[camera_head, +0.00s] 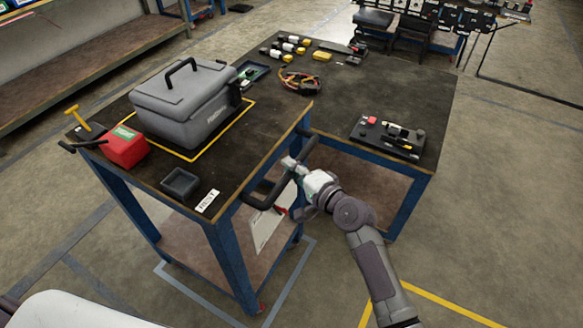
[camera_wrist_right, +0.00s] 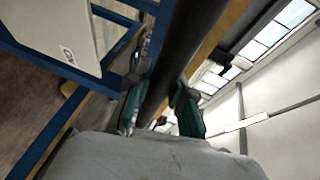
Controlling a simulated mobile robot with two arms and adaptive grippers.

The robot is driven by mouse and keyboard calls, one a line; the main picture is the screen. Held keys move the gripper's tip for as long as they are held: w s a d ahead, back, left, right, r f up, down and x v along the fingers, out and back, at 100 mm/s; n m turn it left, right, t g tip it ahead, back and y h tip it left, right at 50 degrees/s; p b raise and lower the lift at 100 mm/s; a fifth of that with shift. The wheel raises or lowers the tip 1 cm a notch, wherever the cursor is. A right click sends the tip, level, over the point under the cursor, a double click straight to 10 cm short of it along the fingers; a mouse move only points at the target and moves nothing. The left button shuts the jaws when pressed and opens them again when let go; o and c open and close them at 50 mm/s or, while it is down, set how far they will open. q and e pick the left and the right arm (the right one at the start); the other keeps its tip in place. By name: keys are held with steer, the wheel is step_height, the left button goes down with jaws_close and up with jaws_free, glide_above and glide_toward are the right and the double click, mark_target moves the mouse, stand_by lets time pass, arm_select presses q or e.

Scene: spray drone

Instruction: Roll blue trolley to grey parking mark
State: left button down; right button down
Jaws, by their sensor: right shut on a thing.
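The blue trolley (camera_head: 222,262) has a dark top and a lower shelf, and its near end faces me. A black push handle (camera_head: 272,196) sticks out from that end. My right gripper (camera_head: 290,172) is shut on this handle. In the right wrist view the dark handle bar (camera_wrist_right: 175,65) runs between the fingers (camera_wrist_right: 157,105). A grey floor outline (camera_head: 298,284) shows around the trolley's near legs. Other grey lines (camera_head: 82,232) lie on the floor to the left. The trolley hides part of the floor marks. My left gripper is not in view.
On the trolley stand a grey case (camera_head: 190,100), a red box (camera_head: 124,146) and a small dark tray (camera_head: 180,183). A blue-legged workbench (camera_head: 392,75) with tools stands against its right side. Yellow lines (camera_head: 440,300) mark the floor at lower right.

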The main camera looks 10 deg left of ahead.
steer(key=c, duration=1)
jaws_free()
steer(key=v, duration=1.2)
steer(key=shift+f, duration=0.1)
